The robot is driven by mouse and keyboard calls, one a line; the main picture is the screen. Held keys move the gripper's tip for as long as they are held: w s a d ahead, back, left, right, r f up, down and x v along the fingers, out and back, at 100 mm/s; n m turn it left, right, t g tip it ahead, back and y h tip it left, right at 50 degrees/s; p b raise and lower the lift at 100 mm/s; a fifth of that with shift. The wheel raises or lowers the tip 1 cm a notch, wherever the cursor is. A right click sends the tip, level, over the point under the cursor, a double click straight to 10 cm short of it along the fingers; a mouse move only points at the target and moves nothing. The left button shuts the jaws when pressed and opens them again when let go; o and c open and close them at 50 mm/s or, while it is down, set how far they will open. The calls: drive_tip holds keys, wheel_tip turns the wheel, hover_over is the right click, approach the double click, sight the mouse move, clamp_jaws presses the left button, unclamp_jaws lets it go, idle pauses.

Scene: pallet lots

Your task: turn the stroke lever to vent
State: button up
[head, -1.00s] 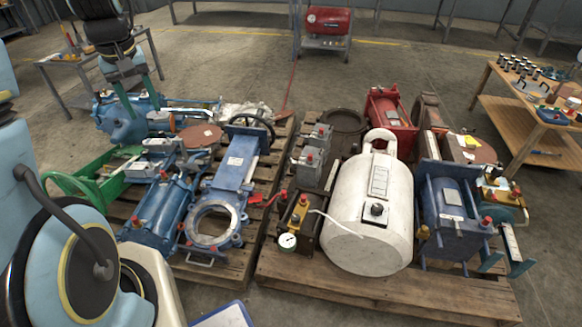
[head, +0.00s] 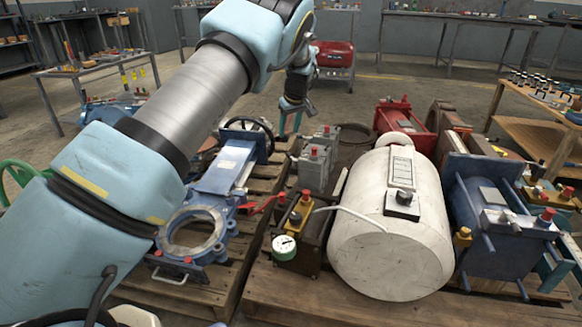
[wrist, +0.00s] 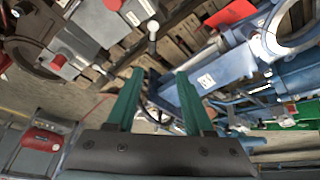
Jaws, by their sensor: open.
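A short lever with a pale round knob (wrist: 152,28) stands ahead of the fingertips, beside a grey box with red buttons (wrist: 95,22). I cannot tell for sure that it is the stroke lever, and no vent mark is readable. A red handle (head: 262,205) lies beside the blue gate valve (head: 228,170); it also shows in the wrist view (wrist: 230,13).
A yellow-topped unit with a gauge (head: 297,222) stands left of the tank. A wooden bench (head: 540,130) is at right.

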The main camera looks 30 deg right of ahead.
sight(290, 154)
drive_tip(key=b+x, duration=0.1)
drive_tip(key=x, duration=0.2)
drive_tip(key=d+b+x, duration=0.1)
drive_tip(key=x, duration=0.3)
drive_tip(key=b+x, duration=0.1)
drive_tip(key=x, duration=0.3)
drive_tip(key=shift+s+d+f+b, duration=0.3)
drive_tip(key=shift+b, duration=0.1)
drive_tip(key=shift+c, duration=0.4)
clamp_jaws()
